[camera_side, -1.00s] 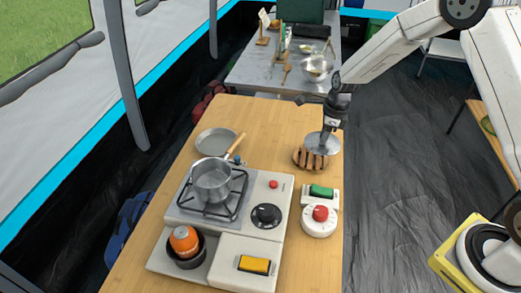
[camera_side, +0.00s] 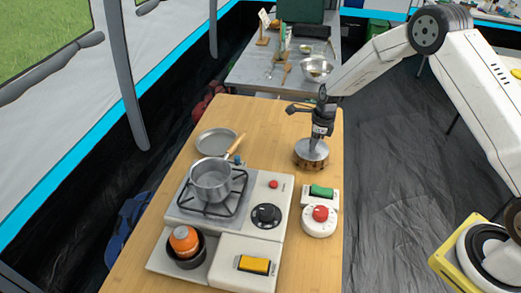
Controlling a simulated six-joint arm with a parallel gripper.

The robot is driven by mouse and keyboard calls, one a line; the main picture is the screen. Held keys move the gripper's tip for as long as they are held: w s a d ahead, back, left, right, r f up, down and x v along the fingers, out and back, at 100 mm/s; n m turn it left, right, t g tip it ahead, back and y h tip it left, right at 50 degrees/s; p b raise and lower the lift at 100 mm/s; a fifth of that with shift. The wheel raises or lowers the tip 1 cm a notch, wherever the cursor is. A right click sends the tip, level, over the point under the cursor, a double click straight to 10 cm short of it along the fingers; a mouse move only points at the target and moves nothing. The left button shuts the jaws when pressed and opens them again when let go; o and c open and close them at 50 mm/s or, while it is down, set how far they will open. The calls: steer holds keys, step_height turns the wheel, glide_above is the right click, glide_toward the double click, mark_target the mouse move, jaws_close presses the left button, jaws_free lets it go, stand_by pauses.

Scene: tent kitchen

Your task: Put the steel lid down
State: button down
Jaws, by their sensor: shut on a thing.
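The steel lid (camera_side: 312,151) is a shiny round disc at the right part of the wooden table. It lies about level on or just over the slatted wooden trivet (camera_side: 310,164); I cannot tell whether they touch. The lid hides most of the trivet. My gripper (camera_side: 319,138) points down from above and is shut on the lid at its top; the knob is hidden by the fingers. The pot (camera_side: 211,182) stands uncovered on the burner, its handle pointing up and to the right.
A shallow grey pan (camera_side: 216,141) lies behind the stove (camera_side: 250,222). A white timer with a red knob (camera_side: 319,221) and a green-switched box (camera_side: 321,193) stand in front of the trivet. The table's back middle is clear.

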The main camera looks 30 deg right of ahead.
mark_target(319, 148)
steer(key=shift+f, duration=1.1)
steer(key=shift+f, duration=0.15)
steer(key=shift+c, duration=2.2)
jaws_free()
steer(key=shift+r, duration=0.2)
step_height(319, 148, up, 12)
steer(key=s+d, duration=0.1)
steer(key=shift+s+d, duration=0.15)
steer(key=shift+f, duration=0.1)
